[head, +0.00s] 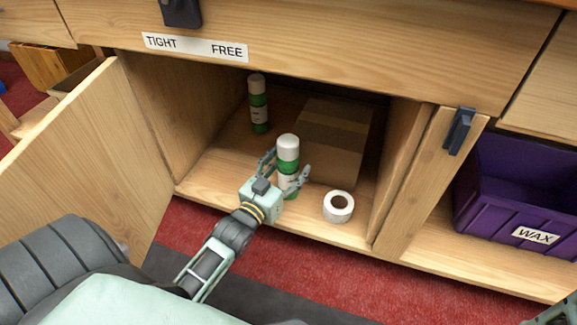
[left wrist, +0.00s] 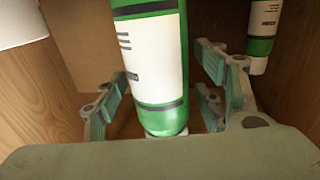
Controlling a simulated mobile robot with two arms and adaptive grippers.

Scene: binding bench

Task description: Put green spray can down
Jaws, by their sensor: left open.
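The green spray can (head: 288,160), with a white cap and white label, is upright inside the open cabinet, near its front. Its base is partly behind my gripper, but it appears to be at the cabinet floor. My left gripper (head: 287,167) is open, with its fingers on either side of the can. In the left wrist view the can (left wrist: 155,60) is between the spread fingers, with a gap visible on each side.
A second green can (head: 258,104) stands further back left. A cardboard box (head: 332,140) is behind the can, and a white tape roll (head: 338,207) lies to its right. The cabinet door (head: 90,170) hangs open at left. A purple WAX bin (head: 500,180) sits right.

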